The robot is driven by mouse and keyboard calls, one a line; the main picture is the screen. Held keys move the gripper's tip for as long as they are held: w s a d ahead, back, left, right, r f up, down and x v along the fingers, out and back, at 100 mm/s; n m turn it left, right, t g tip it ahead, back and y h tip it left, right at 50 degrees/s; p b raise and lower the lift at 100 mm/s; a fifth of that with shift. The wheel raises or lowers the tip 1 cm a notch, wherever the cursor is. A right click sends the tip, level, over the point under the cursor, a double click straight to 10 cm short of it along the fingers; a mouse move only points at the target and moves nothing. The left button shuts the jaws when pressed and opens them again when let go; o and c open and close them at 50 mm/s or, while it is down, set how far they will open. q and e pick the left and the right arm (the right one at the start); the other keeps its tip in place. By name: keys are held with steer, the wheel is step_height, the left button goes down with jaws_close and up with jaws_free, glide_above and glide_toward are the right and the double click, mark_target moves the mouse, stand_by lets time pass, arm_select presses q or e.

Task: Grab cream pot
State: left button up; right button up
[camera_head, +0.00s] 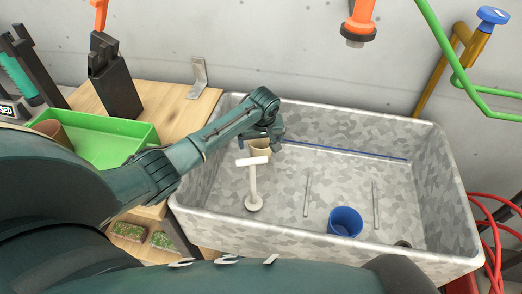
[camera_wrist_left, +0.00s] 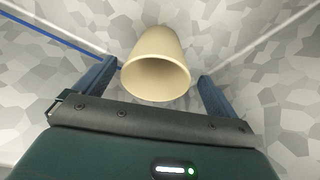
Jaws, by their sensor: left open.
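The cream pot (camera_head: 260,150) is in the left part of the galvanised metal tub (camera_head: 330,255), close to its back wall. My left gripper (camera_head: 272,132) is over the tub, right at the pot, and hides part of it. In the left wrist view the pot (camera_wrist_left: 157,75) shows its open mouth towards the camera. The left gripper's fingers (camera_wrist_left: 156,74) are spread on either side of the pot, with a gap visible on the right. On the left a finger is very near its rim; I cannot tell if it touches. My right gripper is not in view.
In the tub are a white T-shaped tool (camera_head: 253,185) just in front of the pot, a blue pot (camera_head: 345,221), two thin grey sticks and a blue rod (camera_head: 345,151) along the back. A green tray (camera_head: 105,140) sits on the wooden bench at left.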

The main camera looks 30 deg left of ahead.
mark_target(261, 146)
arm_select(q)
steer(key=b+x, duration=0.1)
steer(key=x, duration=0.4)
steer(key=shift+w+d, duration=0.1)
steer(key=shift+w, duration=0.1)
steer(key=c, duration=1.1)
